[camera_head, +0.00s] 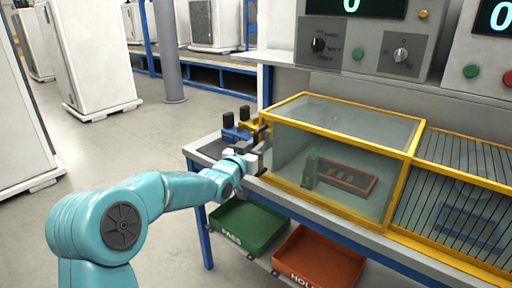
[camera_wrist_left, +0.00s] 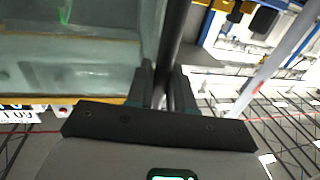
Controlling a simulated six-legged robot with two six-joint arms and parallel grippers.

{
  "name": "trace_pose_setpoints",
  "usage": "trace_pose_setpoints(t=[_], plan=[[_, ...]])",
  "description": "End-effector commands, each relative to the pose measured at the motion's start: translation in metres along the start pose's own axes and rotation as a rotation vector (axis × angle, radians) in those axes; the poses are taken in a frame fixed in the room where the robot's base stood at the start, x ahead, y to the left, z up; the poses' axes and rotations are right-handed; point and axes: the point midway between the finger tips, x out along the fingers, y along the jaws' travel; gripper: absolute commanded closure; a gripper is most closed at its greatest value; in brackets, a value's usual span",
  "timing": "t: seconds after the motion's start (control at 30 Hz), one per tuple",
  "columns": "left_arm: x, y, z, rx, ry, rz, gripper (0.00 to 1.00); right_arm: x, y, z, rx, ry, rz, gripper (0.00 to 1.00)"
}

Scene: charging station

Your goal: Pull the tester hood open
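The tester hood (camera_head: 345,122) is a clear box with a yellow frame on the bench, and it looks closed. Inside it a green part (camera_head: 311,168) and a brown board (camera_head: 346,179) show through the panel. My left gripper (camera_head: 260,150) is at the hood's left front corner, by a dark handle (camera_head: 264,136). In the left wrist view a dark bar (camera_wrist_left: 176,35) runs between the fingers of my left gripper (camera_wrist_left: 166,88), which look shut on it. The hood panel (camera_wrist_left: 70,55) also shows there. My right gripper is not in view.
A barred yellow cage (camera_head: 458,195) stands right of the hood. Blue and yellow clamps (camera_head: 240,125) sit behind my gripper.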

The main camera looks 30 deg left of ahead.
Motion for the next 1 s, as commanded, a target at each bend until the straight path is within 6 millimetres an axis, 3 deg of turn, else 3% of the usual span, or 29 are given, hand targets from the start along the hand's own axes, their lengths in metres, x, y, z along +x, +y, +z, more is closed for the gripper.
trace_pose_setpoints(t=[0.27,0.47,0.67,1.0], plan=[[-0.001,0.004,0.001,-0.001,0.001,0.001,1.0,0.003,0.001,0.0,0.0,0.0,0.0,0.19],[-0.006,0.032,0.004,-0.002,0.001,0.007,1.0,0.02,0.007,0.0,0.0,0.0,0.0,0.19],[-0.018,0.09,0.002,-0.003,0.002,0.011,1.0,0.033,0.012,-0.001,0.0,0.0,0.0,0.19],[-0.041,0.206,-0.004,0.002,-0.004,0.011,1.0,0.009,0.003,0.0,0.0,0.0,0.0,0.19]])
